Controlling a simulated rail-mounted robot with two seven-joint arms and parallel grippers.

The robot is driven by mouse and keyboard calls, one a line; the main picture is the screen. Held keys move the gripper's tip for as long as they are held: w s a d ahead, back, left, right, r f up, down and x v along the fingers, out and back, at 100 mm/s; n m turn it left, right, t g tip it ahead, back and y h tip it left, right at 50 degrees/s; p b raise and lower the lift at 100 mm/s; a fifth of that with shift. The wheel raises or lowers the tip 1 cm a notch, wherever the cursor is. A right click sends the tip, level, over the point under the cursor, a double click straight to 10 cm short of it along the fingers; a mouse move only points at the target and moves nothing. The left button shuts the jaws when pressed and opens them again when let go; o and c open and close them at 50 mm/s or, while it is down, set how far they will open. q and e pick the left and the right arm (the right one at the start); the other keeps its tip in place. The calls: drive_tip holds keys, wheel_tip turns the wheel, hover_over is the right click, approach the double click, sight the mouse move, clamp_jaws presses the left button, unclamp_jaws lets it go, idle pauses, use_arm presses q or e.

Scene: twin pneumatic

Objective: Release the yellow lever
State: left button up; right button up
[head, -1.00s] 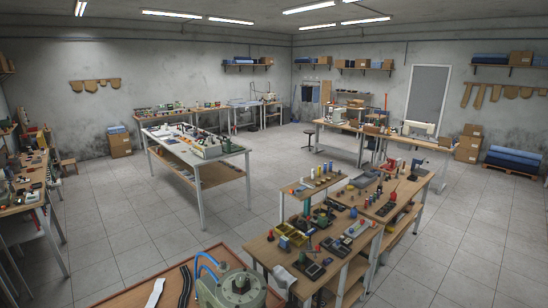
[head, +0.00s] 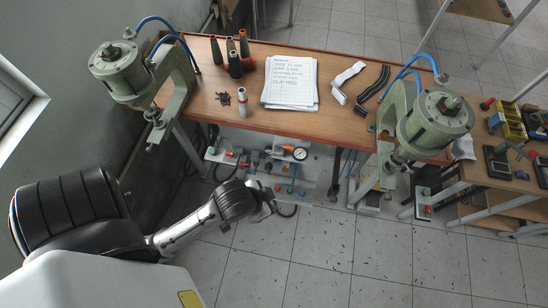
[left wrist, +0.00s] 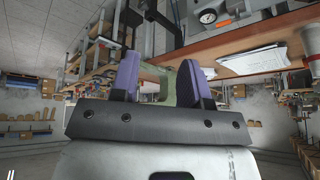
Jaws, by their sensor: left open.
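I cannot make out a yellow lever for certain in either view. In the head view, a pale pneumatic panel (head: 318,176) sits below the bench, with a round white gauge (head: 299,154), a small orange-red handle (head: 287,148) and several small coloured fittings. My left gripper (head: 272,201) is just in front of this panel, apart from it as far as I can tell; its fingers are small and dark there. In the left wrist view, its two purple-padded fingers (left wrist: 158,78) stand apart with nothing held between them. My right gripper is in neither view.
Above the panel is a wooden bench (head: 342,117) with papers (head: 290,83), thread cones (head: 235,64) and black and white strips. Green presses stand at its left (head: 120,65) and right (head: 436,122) ends.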

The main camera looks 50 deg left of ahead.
use_arm(q)
drive_tip(key=w+f+y+b, duration=0.1)
drive_tip(key=w+f+b, duration=0.5)
drive_tip(key=f+b, duration=0.45)
drive_tip(key=w+d+f+m+t+b, duration=0.1)
drive_tip(key=w+f+b, duration=0.4)
drive_tip(key=f+b, duration=0.55)
drive_tip(key=w+f+y+b, duration=0.1)
drive_tip(key=w+f+b, duration=0.5)
drive_tip(key=f+b, duration=0.4)
drive_tip(key=m+g+y+b, duration=0.2)
drive_tip(key=m+y+b, duration=0.8)
drive_tip(key=y+b, duration=0.15)
approach(273, 176)
drive_tip(key=shift+y, duration=0.25)
drive_tip(key=shift+f+b+x, duration=0.2)
drive_tip(key=shift+b+x, duration=0.65)
drive_tip(key=shift+x, duration=0.95)
drive_tip(key=shift+f+b+x, duration=0.15)
drive_tip(key=shift+b+x, duration=0.75)
drive_tip(key=shift+x, duration=0.85)
drive_tip(key=shift+f+b+x, duration=0.2)
drive_tip(key=shift+b+x, duration=0.65)
drive_tip(key=shift+x, duration=0.95)
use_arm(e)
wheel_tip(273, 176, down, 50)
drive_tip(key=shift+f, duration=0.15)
